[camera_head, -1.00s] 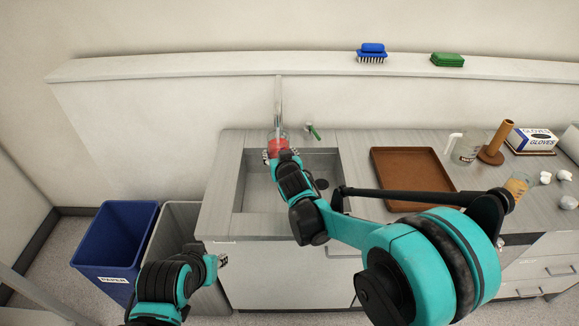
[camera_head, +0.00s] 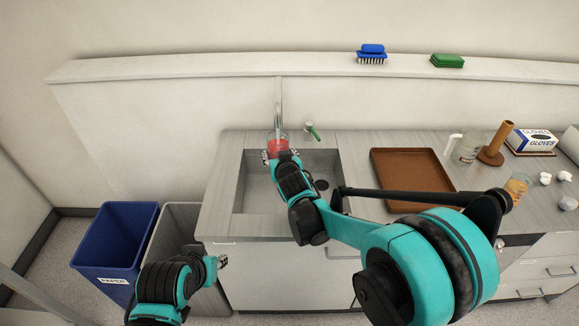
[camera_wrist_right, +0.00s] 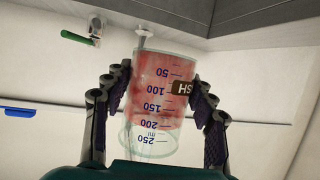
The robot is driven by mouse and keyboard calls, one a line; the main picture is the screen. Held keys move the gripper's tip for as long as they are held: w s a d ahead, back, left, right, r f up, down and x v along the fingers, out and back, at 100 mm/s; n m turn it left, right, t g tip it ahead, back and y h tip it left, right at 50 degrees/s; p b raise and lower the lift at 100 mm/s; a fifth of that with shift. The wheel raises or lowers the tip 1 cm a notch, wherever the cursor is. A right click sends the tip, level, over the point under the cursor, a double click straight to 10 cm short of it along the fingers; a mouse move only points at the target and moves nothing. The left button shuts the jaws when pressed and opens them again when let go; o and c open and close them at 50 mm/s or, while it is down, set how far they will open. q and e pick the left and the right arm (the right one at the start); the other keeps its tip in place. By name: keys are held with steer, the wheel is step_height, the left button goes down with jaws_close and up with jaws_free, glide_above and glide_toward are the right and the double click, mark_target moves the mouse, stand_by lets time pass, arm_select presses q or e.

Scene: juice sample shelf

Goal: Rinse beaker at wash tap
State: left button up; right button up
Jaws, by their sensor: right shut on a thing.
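A clear beaker (camera_wrist_right: 162,110) with blue volume marks and red residue on its walls shows in the right wrist view. My right gripper (camera_wrist_right: 162,100) is shut on it, one finger on each side. In the head view the beaker (camera_head: 278,146) is at the back of the sink (camera_head: 262,195), under the wash tap (camera_head: 278,105). A dark label is partly covered by a finger. My left gripper (camera_head: 220,262) is low, in front of the counter and away from the sink; its fingers are too small to judge.
A green-handled valve (camera_head: 313,131) is right of the tap. A brown tray (camera_head: 410,173), another beaker (camera_head: 467,149), an amber-filled beaker (camera_head: 517,186) and a glove box (camera_head: 532,140) stand on the counter to the right. A blue bin (camera_head: 115,240) is on the floor at left.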

stand_by(0.4)
steer(key=s+d, duration=0.4)
steer(key=s, duration=0.6)
steer(key=shift+s+d+p, duration=0.15)
steer(key=shift+d+p, duration=0.15)
